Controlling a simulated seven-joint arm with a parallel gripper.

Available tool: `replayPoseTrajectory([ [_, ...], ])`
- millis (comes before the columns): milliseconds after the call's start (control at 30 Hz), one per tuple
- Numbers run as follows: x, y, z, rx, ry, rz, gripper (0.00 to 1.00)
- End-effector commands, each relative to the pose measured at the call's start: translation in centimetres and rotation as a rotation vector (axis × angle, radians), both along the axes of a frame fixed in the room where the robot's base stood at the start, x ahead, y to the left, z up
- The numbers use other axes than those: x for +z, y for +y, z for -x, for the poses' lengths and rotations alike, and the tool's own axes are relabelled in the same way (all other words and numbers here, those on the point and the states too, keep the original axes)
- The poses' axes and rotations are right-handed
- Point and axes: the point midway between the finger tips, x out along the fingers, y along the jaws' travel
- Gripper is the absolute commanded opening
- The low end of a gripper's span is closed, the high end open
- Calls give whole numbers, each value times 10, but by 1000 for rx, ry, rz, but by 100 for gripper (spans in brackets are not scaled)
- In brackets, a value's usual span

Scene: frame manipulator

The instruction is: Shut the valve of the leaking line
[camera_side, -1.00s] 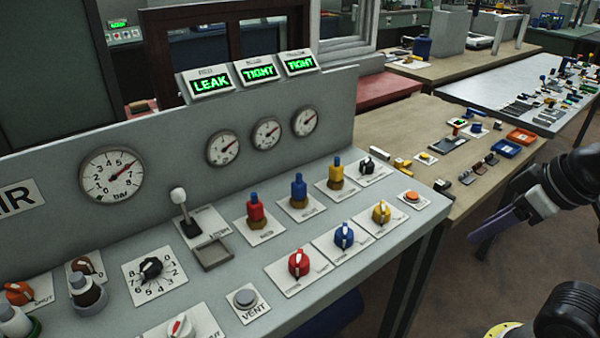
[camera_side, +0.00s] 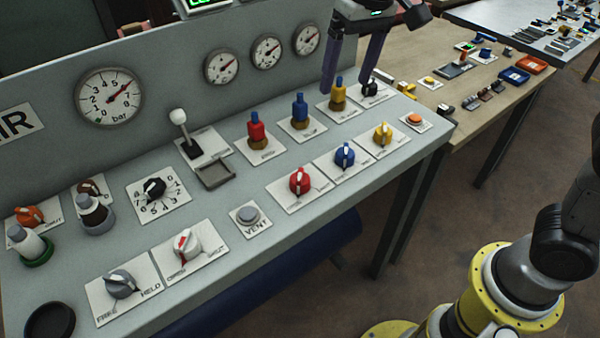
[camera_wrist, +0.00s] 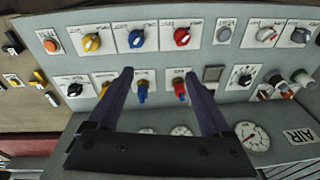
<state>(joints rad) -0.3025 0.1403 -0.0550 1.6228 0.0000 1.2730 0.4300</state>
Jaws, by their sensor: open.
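Three small valve knobs with white pointers sit in a row near the panel's front: red (camera_side: 300,181), blue (camera_side: 345,155) and yellow (camera_side: 383,134). They also show along the top of the wrist view, red (camera_wrist: 181,37), blue (camera_wrist: 136,38) and yellow (camera_wrist: 91,42). Behind them stand a red fitting (camera_side: 256,132), a blue fitting (camera_side: 299,110) and a yellow fitting (camera_side: 338,95). My gripper (camera_side: 350,92) is open and empty, pointing down above the panel's far right part. In the wrist view its fingers (camera_wrist: 158,74) spread apart over the fittings. The status displays' words are out of view now.
A white-knobbed lever (camera_side: 180,120), a numbered black dial (camera_side: 155,188), a VENT button (camera_side: 249,215) and an orange button (camera_side: 414,119) surround the knobs. Gauges (camera_side: 110,97) line the upright panel. A wooden table (camera_side: 440,70) with small parts stands at right.

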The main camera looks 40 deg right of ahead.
Motion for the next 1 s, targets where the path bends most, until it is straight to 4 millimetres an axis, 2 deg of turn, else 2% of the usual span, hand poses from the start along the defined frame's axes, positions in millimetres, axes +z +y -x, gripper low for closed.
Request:
replayPoseTrajectory([
  [33, -13, 16, -12, 22, 30, 9, 83],
  [133, -36, 40, -28, 62, 73, 25, 83],
  [200, -51, 53, -33, 86, 99, 35, 83],
  [333, -74, 67, -33, 115, 142, 53, 83],
  [567, -93, 72, -31, 128, 153, 59, 83],
  [1000, -176, 71, -30, 127, 154, 59, 83],
])
